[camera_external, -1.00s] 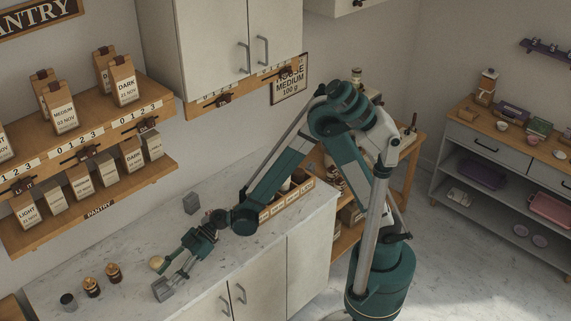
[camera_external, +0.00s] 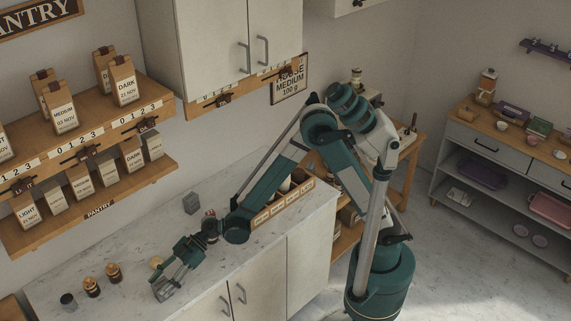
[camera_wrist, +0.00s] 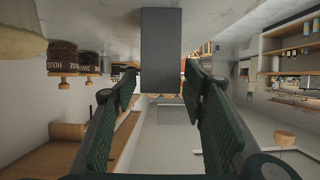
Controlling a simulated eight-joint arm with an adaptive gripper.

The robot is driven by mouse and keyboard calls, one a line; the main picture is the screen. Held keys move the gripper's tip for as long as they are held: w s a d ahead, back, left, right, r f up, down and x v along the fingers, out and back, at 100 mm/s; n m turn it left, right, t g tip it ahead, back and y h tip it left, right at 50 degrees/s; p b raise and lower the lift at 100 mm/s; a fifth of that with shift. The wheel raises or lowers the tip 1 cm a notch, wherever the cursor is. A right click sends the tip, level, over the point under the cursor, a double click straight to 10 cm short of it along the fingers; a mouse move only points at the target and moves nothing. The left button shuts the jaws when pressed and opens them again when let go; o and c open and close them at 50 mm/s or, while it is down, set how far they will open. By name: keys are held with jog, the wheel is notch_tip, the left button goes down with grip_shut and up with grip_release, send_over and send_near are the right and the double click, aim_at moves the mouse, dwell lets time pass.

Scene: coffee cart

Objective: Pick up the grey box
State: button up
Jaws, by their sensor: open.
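The grey box (camera_wrist: 161,50) stands out dark and plain at the upper middle of the wrist view, which looks upside down. It lies between my open fingertips (camera_wrist: 160,85), with a small gap on each side. In the external view, the box (camera_external: 163,289) is at the counter's front left, partly covered by my gripper (camera_external: 171,281). My gripper is low over the counter, reaching down and left. Another small grey block (camera_external: 191,203) stands farther back on the counter, near the wall.
Two brown jars (camera_external: 92,287) (camera_external: 114,272) and a dark jar (camera_external: 68,302) stand left of my gripper. A cream rounded thing (camera_external: 157,262) is close behind it. Pantry shelves (camera_external: 90,213) with bags hang above. The counter (camera_external: 140,245) behind is mostly clear.

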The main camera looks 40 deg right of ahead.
jog(key=shift+c, duration=0.4)
jog(key=c, duration=0.9)
jog(key=shift+r+p, duration=1)
jog(key=shift+r, duration=4)
